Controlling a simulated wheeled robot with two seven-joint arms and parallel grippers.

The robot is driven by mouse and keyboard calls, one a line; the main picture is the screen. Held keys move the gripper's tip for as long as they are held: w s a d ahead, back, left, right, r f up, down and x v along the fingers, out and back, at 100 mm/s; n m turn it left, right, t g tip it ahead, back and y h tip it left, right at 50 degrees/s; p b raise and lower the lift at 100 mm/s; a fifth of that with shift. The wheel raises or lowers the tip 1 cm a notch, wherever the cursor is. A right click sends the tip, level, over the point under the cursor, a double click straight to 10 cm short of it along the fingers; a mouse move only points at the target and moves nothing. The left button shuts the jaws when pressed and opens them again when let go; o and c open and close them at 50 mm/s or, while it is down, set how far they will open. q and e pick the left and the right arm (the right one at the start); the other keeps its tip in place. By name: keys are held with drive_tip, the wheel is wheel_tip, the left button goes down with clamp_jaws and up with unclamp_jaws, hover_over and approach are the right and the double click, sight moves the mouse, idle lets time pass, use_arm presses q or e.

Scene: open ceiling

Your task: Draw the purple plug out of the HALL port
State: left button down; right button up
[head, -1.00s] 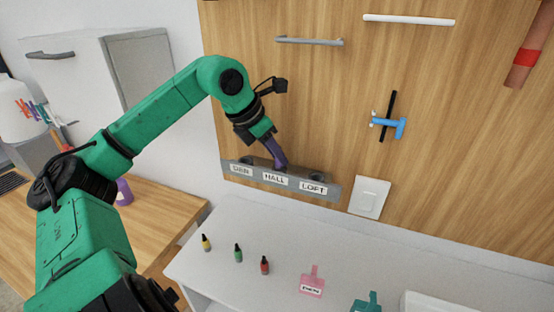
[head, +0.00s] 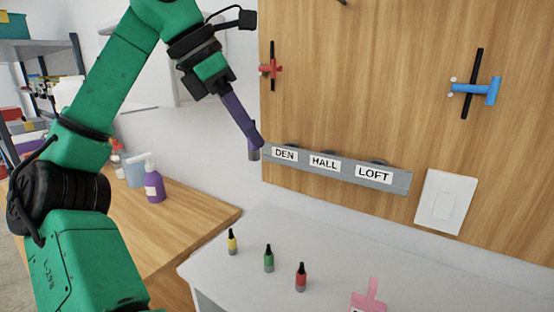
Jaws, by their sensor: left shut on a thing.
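The grey port strip is on the wooden wall panel, with the labels DEN (head: 285,154), HALL (head: 325,163) and LOFT (head: 374,173). The top of the HALL port carries no plug. My left gripper (head: 254,139) is shut on the purple plug (head: 253,154), just past the strip's left end in the picture. The plug's grey end points down, and the fingers hide most of its body. The plug is clear of the HALL port. My right gripper is out of view.
Yellow (head: 232,242), green (head: 269,259) and red (head: 301,277) small plug-like pieces stand on the white counter below. A pink labelled piece (head: 370,298) is at the lower edge. A white switch plate (head: 444,202) is right of the strip. A purple bottle (head: 154,181) stands on the wooden table.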

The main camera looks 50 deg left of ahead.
use_arm(q)
drive_tip(key=shift+s+a+r, duration=0.1)
drive_tip(key=shift+s+a, duration=0.1)
drive_tip(key=shift+s, duration=0.4)
drive_tip(key=shift+s+a, duration=0.15)
drive_tip(key=shift+s, duration=0.45)
drive_tip(key=shift+r+p, duration=0.3)
drive_tip(key=shift+p, duration=0.05)
